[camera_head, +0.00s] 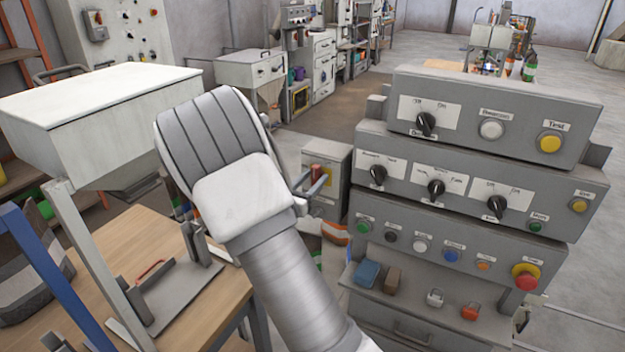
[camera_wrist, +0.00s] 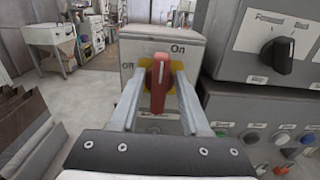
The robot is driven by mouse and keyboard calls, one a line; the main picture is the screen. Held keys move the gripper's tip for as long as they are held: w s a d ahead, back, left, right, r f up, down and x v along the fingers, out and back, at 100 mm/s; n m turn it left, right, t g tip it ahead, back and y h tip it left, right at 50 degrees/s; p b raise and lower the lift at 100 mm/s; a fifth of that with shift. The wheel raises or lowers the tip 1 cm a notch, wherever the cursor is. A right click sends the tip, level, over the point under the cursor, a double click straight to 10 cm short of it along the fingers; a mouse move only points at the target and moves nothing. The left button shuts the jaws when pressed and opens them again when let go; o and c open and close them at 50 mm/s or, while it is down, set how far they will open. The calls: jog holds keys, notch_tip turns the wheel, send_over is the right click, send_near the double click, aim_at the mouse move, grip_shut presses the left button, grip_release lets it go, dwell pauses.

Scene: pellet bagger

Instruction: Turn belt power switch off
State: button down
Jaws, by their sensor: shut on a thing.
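The belt power switch is a red rotary handle on a yellow plate (camera_wrist: 148,83) on the front of a grey box. The red handle (camera_wrist: 160,95) stands about upright in the wrist view, with "On" printed above and slightly right, and "Off" to the left. My gripper (camera_wrist: 159,92) is shut on the red handle, with one finger on each side. In the head view the grey switch box (camera_head: 340,166) stands left of the control panels, and my arm hides part of it. The handle and my fingertips look small there.
Stacked grey control panels (camera_head: 480,160) with black knobs and coloured buttons stand close on the right. A red emergency stop button (camera_head: 526,277) is low on them. A wooden table (camera_head: 185,255) and a white hopper (camera_head: 95,105) are on the left. Open floor lies behind.

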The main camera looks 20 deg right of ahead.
jog(key=shift+n+p, duration=0.4)
jog(key=shift+p, duration=0.05)
jog(key=n+p, duration=0.2)
jog(key=n, duration=0.1)
jog(key=shift+w+a+r+p, duration=0.15)
jog(key=shift+a+p, duration=0.05)
jog(key=shift+p, duration=0.15)
jog(key=n+p, duration=0.4)
jog(key=n, duration=0.1)
jog(key=shift+w+a+p, duration=0.15)
jog(key=shift+w+p, duration=0.05)
jog(key=shift+p, duration=0.15)
jog(key=n+p, duration=0.2)
jog(key=f+n+p, duration=0.1)
jog(key=n+p, duration=0.1)
jog(key=n, duration=0.1)
jog(key=shift+w+n, duration=0.1)
jog(key=shift+n, duration=0.2)
jog(key=shift+a+f+n+p, duration=0.15)
jog(key=shift+n+p, duration=0.25)
jog(key=shift+n, duration=0.45)
jog(key=shift+d+f+n+p, duration=0.15)
jog(key=shift+n+p, duration=0.25)
jog(key=shift+n, duration=0.45)
jog(key=shift+a, duration=0.1)
jog(key=c, duration=0.7)
grip_release()
